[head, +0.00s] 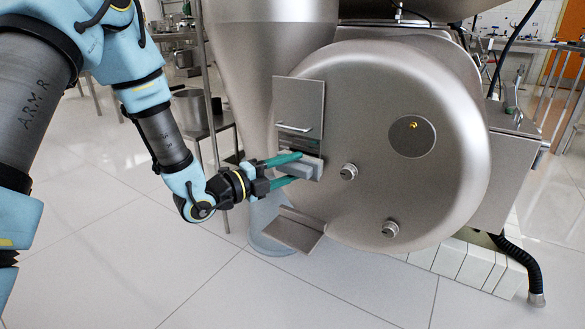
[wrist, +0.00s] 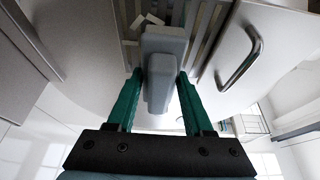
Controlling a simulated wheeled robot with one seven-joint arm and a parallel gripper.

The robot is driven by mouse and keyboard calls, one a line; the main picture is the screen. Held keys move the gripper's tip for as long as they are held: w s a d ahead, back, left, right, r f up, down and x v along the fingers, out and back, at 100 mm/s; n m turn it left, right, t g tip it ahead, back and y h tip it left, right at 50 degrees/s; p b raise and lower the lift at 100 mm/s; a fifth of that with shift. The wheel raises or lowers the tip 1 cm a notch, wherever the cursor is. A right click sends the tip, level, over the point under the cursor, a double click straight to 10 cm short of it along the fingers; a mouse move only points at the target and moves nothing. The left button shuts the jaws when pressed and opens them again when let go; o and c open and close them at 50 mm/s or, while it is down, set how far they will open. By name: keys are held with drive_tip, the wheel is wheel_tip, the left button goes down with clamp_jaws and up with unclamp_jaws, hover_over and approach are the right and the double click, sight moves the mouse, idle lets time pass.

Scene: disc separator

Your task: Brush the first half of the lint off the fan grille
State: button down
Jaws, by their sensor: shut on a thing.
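My gripper (head: 286,169) is shut on a grey brush (head: 306,168), its two green fingers on either side of it. In the wrist view the brush (wrist: 164,42) stands between the fingertips (wrist: 160,76) with its wide head forward, against or very close to the slatted fan grille (wrist: 204,25). I cannot tell whether it touches. Pale lint (wrist: 140,21) lies on the slats to the left of the brush head. The brush hides the middle of the grille.
The grille sits in the big round steel machine (head: 440,190). A steel panel with a bar handle (head: 298,100) is just above the brush, and a tilted steel flap (head: 292,233) is below. Knobs (head: 348,171) project to the right.

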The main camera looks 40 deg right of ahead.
drive_tip(key=shift+s+a+b, duration=0.25)
drive_tip(key=shift+a, duration=0.65)
drive_tip(key=shift+s+a+b, duration=0.2)
drive_tip(key=shift+a+b, duration=0.1)
drive_tip(key=shift+a, duration=0.65)
drive_tip(key=shift+s+a+b, duration=0.25)
drive_tip(key=shift+a, duration=0.65)
drive_tip(key=shift+a+f, duration=0.1)
drive_tip(key=s+a+p, duration=0.1)
drive_tip(key=a+p, duration=0.2)
drive_tip(key=a, duration=0.4)
drive_tip(key=shift+s+a+r, duration=0.2)
drive_tip(key=shift+s+r, duration=0.1)
drive_tip(key=shift+r, duration=0.15)
drive_tip(key=shift+a+p, duration=0.1)
drive_tip(key=shift+p, duration=0.55)
drive_tip(key=shift+s+a+f+p, duration=0.15)
drive_tip(key=shift+s+a+p, duration=0.1)
drive_tip(key=shift+a+p, duration=0.45)
drive_tip(key=shift+s+a+f+p, duration=0.15)
drive_tip(key=shift+s+a+p, duration=0.05)
drive_tip(key=shift+a+p, duration=0.4)
drive_tip(key=shift+s+a+f+p, duration=0.15)
drive_tip(key=shift+s+a+p, duration=0.1)
drive_tip(key=shift+a+p, duration=0.45)
